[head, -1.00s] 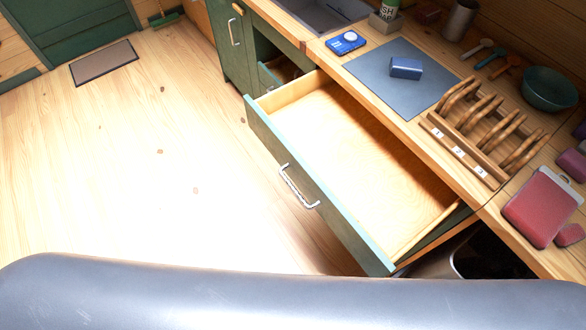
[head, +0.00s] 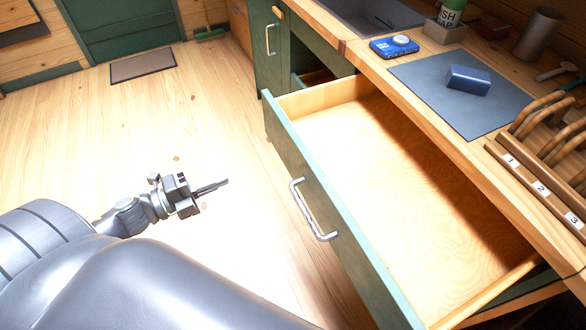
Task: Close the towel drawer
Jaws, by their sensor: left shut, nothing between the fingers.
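A wide drawer with a green front (head: 335,215) and a pale wooden inside stands pulled far out from under the counter. The drawer is empty where I can see into it. Its silver bar handle (head: 312,210) is on the outer face. My left gripper (head: 224,183) is to the left of the handle, over the floor, pointing right toward the drawer front. It is shut, empty and apart from the drawer. My right gripper is not in view.
The wooden counter (head: 440,113) holds a grey-blue mat, a blue block, a blue device and a wooden rack with several slots. A smaller opening (head: 315,77) shows beyond the drawer. The floor (head: 110,130) at left is clear up to the doormat (head: 143,64).

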